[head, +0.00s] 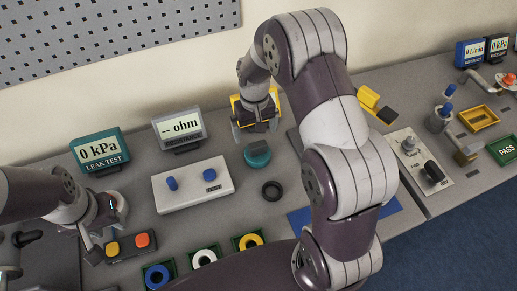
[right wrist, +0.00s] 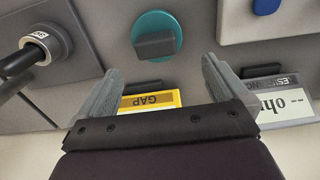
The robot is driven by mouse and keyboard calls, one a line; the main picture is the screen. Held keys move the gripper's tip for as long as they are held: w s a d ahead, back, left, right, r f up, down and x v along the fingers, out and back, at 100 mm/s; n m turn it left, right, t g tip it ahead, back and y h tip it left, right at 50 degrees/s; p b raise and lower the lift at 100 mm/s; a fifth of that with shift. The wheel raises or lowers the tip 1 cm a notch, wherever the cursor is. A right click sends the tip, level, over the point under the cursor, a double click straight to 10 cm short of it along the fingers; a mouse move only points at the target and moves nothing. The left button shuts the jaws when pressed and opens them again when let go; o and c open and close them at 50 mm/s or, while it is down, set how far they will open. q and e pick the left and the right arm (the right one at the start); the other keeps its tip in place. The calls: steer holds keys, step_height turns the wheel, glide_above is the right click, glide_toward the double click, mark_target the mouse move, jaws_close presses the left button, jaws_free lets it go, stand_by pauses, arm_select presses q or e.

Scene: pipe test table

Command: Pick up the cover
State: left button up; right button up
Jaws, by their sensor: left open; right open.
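The cover looks to be the round teal disc (head: 257,154) with a grey bar handle, lying on the grey table in the head view. It also shows in the right wrist view, as a teal disc (right wrist: 156,20) with its grey handle across the middle. My right gripper (head: 256,126) is open and empty above and behind the cover. In the right wrist view its two fingers (right wrist: 162,68) are spread, and the cover is beyond the tips, roughly between them and not touched. My left gripper (head: 106,236) is open at the left, near a small button box.
A white panel with blue knobs (head: 195,184) is left of the cover. A black ring (head: 271,191) lies in front of it. A yellow GAP display (right wrist: 150,100) stands behind. The button box (head: 131,247) and several ring trays are at the front. My right arm hides the table's middle right.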

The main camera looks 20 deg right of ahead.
mark_target(257, 144)
steer(key=f, duration=0.3)
steer(key=f+p, duration=0.1)
steer(key=f, duration=0.1)
steer(key=s+f, duration=0.1)
steer(key=f, duration=0.2)
steer(key=shift+d+f+p, duration=0.1)
steer(key=shift+f+p, duration=0.25)
steer(key=shift+p, duration=0.05)
steer(key=shift+w+f, duration=0.1)
steer(key=c, duration=0.9)
